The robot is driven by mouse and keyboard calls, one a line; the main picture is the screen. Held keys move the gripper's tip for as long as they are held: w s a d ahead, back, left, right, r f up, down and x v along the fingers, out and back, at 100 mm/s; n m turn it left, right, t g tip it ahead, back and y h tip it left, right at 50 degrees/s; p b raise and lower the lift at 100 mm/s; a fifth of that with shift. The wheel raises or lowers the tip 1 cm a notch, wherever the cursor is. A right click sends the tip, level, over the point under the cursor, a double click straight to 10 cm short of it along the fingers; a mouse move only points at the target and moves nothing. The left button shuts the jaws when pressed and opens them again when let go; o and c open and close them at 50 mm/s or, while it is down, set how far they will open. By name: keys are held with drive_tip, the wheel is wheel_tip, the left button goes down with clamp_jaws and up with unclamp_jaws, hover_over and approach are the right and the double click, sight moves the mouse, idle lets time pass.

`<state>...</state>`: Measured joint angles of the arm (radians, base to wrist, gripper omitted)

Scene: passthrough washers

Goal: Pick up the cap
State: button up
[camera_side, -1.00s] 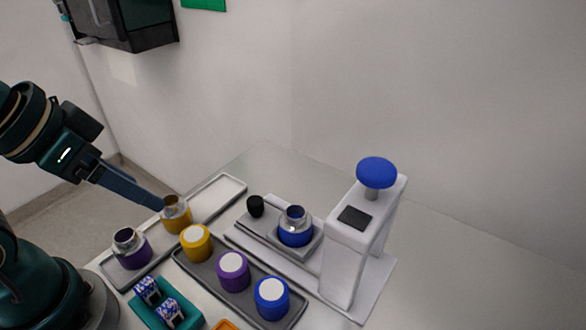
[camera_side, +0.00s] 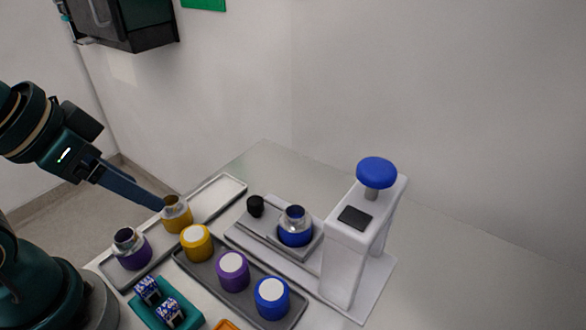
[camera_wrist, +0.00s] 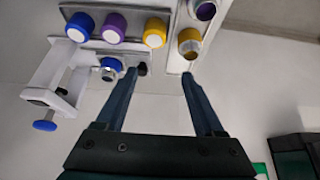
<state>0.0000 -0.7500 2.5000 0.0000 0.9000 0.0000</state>
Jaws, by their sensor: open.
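Three caps with white tops stand in a row on a dark grey tray (camera_side: 215,287): a yellow cap (camera_side: 196,243), a purple cap (camera_side: 233,271) and a blue cap (camera_side: 271,298). The wrist view also shows the yellow (camera_wrist: 155,33), purple (camera_wrist: 114,28) and blue (camera_wrist: 79,27) ones. My gripper (camera_wrist: 159,73) is open, with nothing between its fingers. In the side view its fingers end over the yellow metal-necked container (camera_side: 176,216); contact there cannot be told. In the wrist view the caps lie beyond the fingertips.
A purple metal-necked container (camera_side: 131,249) shares the light tray (camera_side: 222,192) with the yellow one. A blue one (camera_side: 295,228) sits in the base of a white press (camera_side: 349,258) with a blue knob (camera_side: 376,172). A black knob (camera_side: 255,206) stands beside it. A teal holder (camera_side: 187,318) is in front.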

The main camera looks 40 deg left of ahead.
drive_tip(key=shift+o, duration=0.3)
drive_tip(key=m+g, duration=0.3)
drive_tip(key=m, duration=2.8)
hover_over(271, 290)
drive_tip(key=w+a, duration=0.3)
drive_tip(key=a, duration=0.2)
drive_tip(key=s+x, duration=0.1)
drive_tip(key=x, duration=0.2)
drive_tip(key=s+d+f+m, duration=0.1)
drive_tip(key=f, duration=0.1)
drive_tip(key=s+d+f, duration=0.1)
drive_tip(key=d+f, duration=0.1)
drive_tip(key=s+d+f+m+g, duration=0.1)
drive_tip(key=d+f, duration=0.1)
drive_tip(key=shift+m, duration=0.3)
drive_tip(key=shift+s+f, duration=0.1)
drive_tip(key=shift+f, duration=0.2)
drive_tip(key=shift+w+f, duration=0.15)
drive_tip(key=shift+f, duration=1)
drive_tip(key=shift+w+f, duration=0.15)
drive_tip(key=shift+f, duration=1)
